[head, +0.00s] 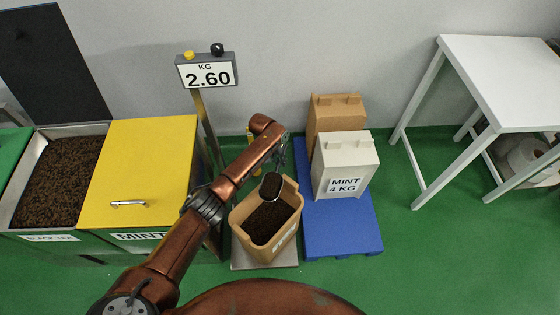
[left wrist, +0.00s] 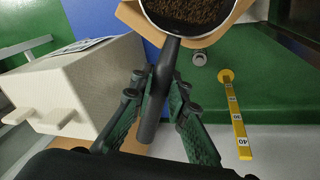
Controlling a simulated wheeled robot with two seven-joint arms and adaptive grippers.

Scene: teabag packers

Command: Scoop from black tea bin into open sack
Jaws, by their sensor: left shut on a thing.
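My left gripper (head: 281,150) is shut on the dark handle of a scoop (head: 271,186). In the left wrist view the gripper (left wrist: 160,95) closes around the scoop's handle, and the scoop's bowl (left wrist: 190,12) is full of dark tea. The scoop is over the open brown sack (head: 240,220), which holds dark tea and stands on the scale platform (head: 264,263). The black tea bin (head: 20,208) at the far left is open, with dark tea inside and its dark lid (head: 50,60) raised. The scale display (head: 207,76) reads 2.60 KG. My right gripper is not in view.
The mint bin (head: 140,165) has a shut yellow lid beside the black tea bin. A blue pallet (head: 340,225) right of the sack bears a white MINT 4 KG sack (head: 345,165) and a brown sack (head: 337,112). A white table (head: 500,75) stands at right. Green floor is clear at lower right.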

